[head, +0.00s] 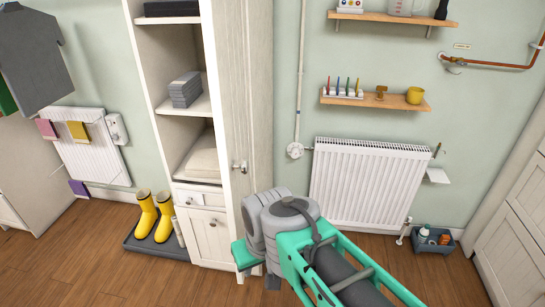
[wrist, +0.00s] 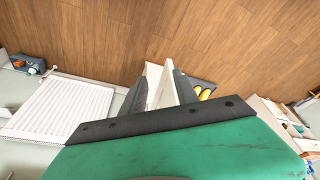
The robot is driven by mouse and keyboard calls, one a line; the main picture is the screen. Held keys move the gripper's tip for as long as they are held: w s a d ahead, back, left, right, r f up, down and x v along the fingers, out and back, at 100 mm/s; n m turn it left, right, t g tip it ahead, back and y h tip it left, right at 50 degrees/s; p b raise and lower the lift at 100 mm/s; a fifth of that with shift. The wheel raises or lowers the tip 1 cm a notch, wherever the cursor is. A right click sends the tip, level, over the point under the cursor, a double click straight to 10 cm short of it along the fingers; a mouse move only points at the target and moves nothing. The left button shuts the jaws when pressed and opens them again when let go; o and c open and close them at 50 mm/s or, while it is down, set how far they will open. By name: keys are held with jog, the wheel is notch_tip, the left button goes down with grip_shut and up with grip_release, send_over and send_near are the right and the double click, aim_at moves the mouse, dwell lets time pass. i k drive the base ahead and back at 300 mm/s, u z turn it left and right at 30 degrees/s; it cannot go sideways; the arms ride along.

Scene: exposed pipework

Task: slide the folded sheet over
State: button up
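A cream folded sheet (head: 203,158) lies on the lower open shelf (head: 197,178) of the tall white cabinet, partly cut off by the cabinet side. A stack of grey folded cloths (head: 185,90) sits on the shelf above it. My gripper (wrist: 160,78) shows in the wrist view with its two dark fingers apart. White cabinet parts show between and beyond the fingers; I see nothing clearly held. In the head view the green hand (head: 243,255) is low in front of the cabinet, well below the sheet, and its fingers are hidden.
The tall cabinet door (head: 247,90) stands open to the right of the shelves. Yellow boots (head: 154,217) stand on a dark tray left of the cabinet. A white radiator (head: 368,182) and a blue-grey caddy (head: 432,240) are at right. Wooden floor is clear in front.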

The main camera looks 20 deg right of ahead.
aim_at(203, 162)
jog(key=z, duration=0.1)
jog(key=k, duration=0.3)
jog(key=u, duration=1.65)
jog(key=i, duration=1.75)
jog(key=z, duration=0.8)
jog(key=i, duration=0.85)
jog(key=z, duration=0.85)
